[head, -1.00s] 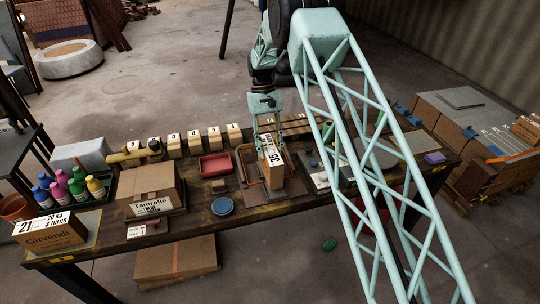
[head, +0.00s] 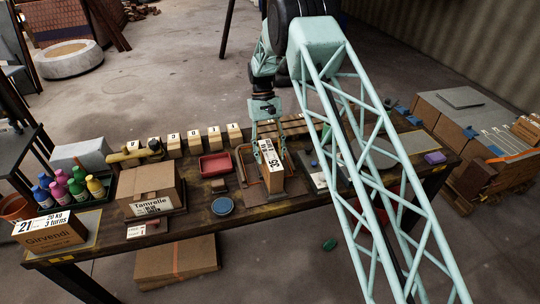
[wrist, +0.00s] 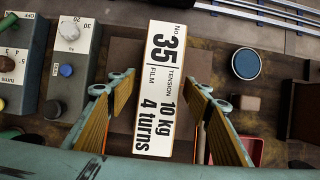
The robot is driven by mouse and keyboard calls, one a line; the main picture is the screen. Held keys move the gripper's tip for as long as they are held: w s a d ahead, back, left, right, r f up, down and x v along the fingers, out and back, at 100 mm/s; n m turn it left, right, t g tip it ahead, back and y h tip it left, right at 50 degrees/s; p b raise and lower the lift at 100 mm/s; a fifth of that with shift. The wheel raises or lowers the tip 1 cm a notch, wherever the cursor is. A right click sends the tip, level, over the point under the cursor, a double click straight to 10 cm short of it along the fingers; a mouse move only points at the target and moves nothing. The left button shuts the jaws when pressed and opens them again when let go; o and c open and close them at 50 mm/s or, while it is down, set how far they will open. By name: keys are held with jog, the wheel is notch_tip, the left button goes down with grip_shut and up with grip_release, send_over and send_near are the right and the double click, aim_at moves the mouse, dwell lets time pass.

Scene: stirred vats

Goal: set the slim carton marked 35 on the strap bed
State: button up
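In the wrist view the white label of the carton (wrist: 160,88) faces me, reading 35, 10 kg, 4 turns. My gripper (head: 268,138) is above and around it. In the wrist view my gripper (wrist: 160,100) has one yellow-padded finger on each side of the carton, with a visible gap at both sides. The carton's underside is hidden.
A control box with dials (wrist: 70,60) stands close beside the carton. A blue round dish (head: 223,206), a red tray (head: 215,165) and the Tamrelle carton (head: 150,190) are to the left. Numbered blocks (head: 194,143) line the back. My arm hides part of the right side.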

jog(key=shift+r, duration=0.15)
jog(key=v, duration=1.2)
jog(key=shift+p, duration=0.35)
jog(key=shift+r, duration=0.1)
dwell(0.8)
